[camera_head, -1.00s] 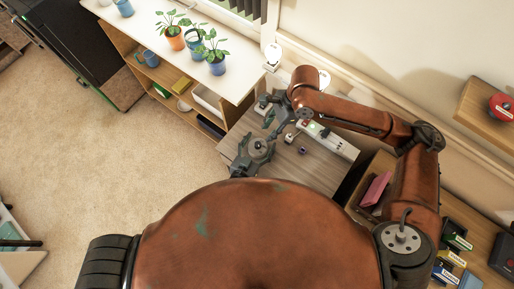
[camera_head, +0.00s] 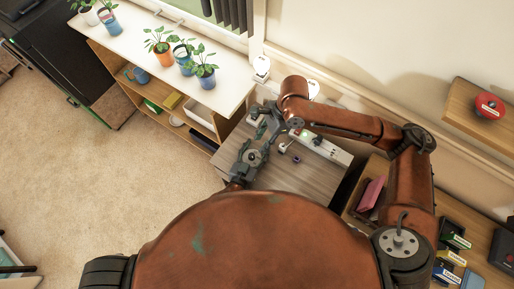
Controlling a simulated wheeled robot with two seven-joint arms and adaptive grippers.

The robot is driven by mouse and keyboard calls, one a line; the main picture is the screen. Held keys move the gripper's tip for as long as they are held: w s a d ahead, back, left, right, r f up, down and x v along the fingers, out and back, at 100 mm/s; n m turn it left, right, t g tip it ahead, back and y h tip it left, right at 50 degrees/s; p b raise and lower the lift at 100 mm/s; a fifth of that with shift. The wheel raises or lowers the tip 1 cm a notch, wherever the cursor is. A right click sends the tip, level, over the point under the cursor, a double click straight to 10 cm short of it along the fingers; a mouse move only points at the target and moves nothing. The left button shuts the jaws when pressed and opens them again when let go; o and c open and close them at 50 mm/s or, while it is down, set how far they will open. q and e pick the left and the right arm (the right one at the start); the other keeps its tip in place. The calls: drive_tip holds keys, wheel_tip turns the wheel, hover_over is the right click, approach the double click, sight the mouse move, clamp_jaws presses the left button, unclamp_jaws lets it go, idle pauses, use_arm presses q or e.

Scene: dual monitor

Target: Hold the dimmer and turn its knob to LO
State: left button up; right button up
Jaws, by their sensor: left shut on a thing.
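My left gripper (camera_head: 262,128) reaches up over the small wooden table, coming out from behind my own body. It is shut on a small light thing (camera_head: 257,119) at its tips, which seems to be the dimmer. The dimmer is mostly hidden and tiny here, so its knob and LO mark cannot be read. My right arm comes in from the right, and my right gripper (camera_head: 270,108) is bent down close beside the left one at the same spot. Its fingers are too small and overlapped to tell open from shut.
A white-topped shelf (camera_head: 232,92) with potted plants stands to the left. A wooden desk (camera_head: 470,217) with coloured items is on the right.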

use_arm(q)
drive_tip(key=c, duration=0.9)
